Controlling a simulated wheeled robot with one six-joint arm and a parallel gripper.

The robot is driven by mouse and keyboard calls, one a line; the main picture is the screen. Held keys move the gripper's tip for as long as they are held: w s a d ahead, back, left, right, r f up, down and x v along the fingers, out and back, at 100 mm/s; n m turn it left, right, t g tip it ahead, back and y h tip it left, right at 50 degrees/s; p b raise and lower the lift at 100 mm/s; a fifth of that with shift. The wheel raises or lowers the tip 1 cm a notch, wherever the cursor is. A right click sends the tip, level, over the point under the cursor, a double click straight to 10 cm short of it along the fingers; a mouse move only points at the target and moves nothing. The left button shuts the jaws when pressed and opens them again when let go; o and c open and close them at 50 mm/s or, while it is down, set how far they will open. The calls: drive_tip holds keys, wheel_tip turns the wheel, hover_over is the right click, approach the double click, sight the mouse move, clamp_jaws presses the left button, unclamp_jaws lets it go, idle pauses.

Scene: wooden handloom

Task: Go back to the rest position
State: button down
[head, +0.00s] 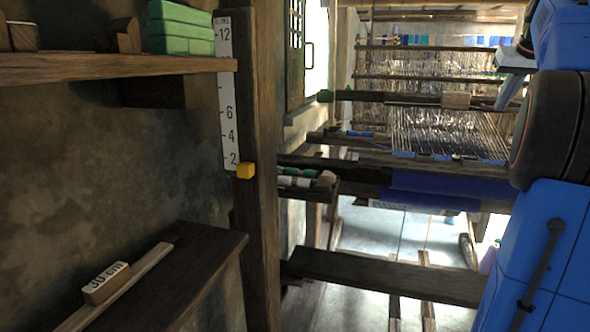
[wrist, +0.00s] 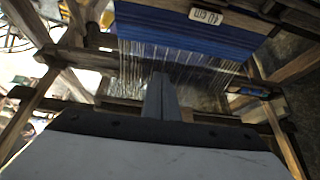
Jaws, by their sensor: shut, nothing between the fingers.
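My gripper (wrist: 162,98) shows in the wrist view with its two grey fingers together and nothing between them. It points toward the wooden loom, with the pale warp threads (wrist: 190,65) and the blue cloth (wrist: 185,35) beyond the fingertips. I see no contact with either. In the head view my blue arm fills the right edge, and the fingertips cannot be made out there. The loom's warp threads (head: 425,78) and its dark blue rolled cloth (head: 450,188) show to the left of my arm.
A shelf (head: 120,67) with green blocks (head: 180,30) is at upper left. Below lies a ledge with a "30 cm" block (head: 105,283). A loom beam (head: 385,275) crosses low.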

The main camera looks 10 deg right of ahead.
drive_tip(key=s+a+f+n+y, duration=0.1)
drive_tip(key=a+f, duration=0.4)
drive_tip(key=a, duration=0.5)
drive_tip(key=s+a+f+n, duration=0.1)
drive_tip(key=a+f, duration=0.3)
drive_tip(key=a, duration=0.5)
drive_tip(key=s+a+f+n+y, duration=0.15)
drive_tip(key=a+f, duration=0.35)
drive_tip(key=a, duration=0.5)
drive_tip(key=s+a+f+n, duration=0.1)
drive_tip(key=s+a+f, duration=0.7)
drive_tip(key=f, duration=0.4)
drive_tip(key=s+a+f+n+g, duration=0.1)
drive_tip(key=s+a+f, duration=0.8)
drive_tip(key=f, duration=0.3)
drive_tip(key=shift+s+f, duration=0.25)
drive_tip(key=shift+s, duration=0.45)
drive_tip(key=shift+y, duration=0.25)
